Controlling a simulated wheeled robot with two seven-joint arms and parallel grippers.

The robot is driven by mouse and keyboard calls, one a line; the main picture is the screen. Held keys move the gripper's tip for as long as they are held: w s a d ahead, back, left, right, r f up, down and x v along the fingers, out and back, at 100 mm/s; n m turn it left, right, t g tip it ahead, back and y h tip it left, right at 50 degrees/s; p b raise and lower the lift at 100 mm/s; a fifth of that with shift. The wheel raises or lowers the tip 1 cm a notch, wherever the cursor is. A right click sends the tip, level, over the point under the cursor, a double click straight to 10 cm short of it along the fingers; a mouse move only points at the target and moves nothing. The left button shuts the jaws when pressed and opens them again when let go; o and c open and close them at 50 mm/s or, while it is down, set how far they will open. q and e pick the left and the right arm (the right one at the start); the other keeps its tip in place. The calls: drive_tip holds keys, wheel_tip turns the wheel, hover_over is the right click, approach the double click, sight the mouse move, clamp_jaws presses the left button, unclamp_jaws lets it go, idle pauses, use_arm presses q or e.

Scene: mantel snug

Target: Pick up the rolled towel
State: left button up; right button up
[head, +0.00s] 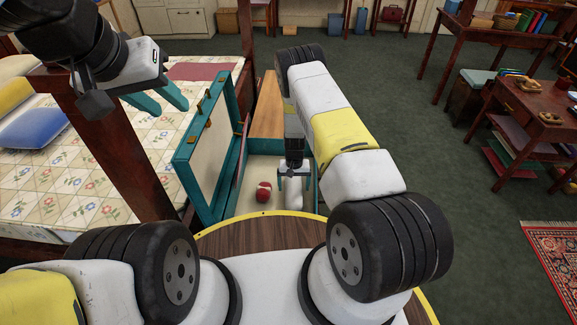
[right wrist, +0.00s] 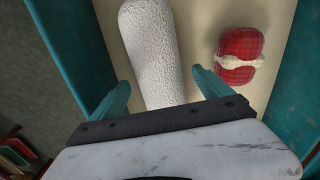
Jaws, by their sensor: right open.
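The rolled towel (head: 294,199) is white and lies in an open teal case (head: 242,203). In the right wrist view the towel (right wrist: 150,45) is a thick, rough-textured roll running away from the gripper. My right gripper (head: 295,177) is over the towel. Its teal fingers (right wrist: 160,88) are spread, one on each side of the roll; I cannot tell whether they touch it. The towel's near end is hidden behind the gripper body in the wrist view. My left gripper (head: 172,107) is open and empty, high above the bed at the upper left.
A red plaid bundle with a pale band (right wrist: 240,62) lies in the case, right of the towel in the wrist view. The case's teal lid (head: 208,145) stands upright at left, beside the bed (head: 80,180). Case walls bound the towel.

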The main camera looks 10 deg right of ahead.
drive_tip(key=shift+f, duration=1.4)
drive_tip(key=c, duration=1.7)
drive_tip(key=shift+w+r, duration=0.1)
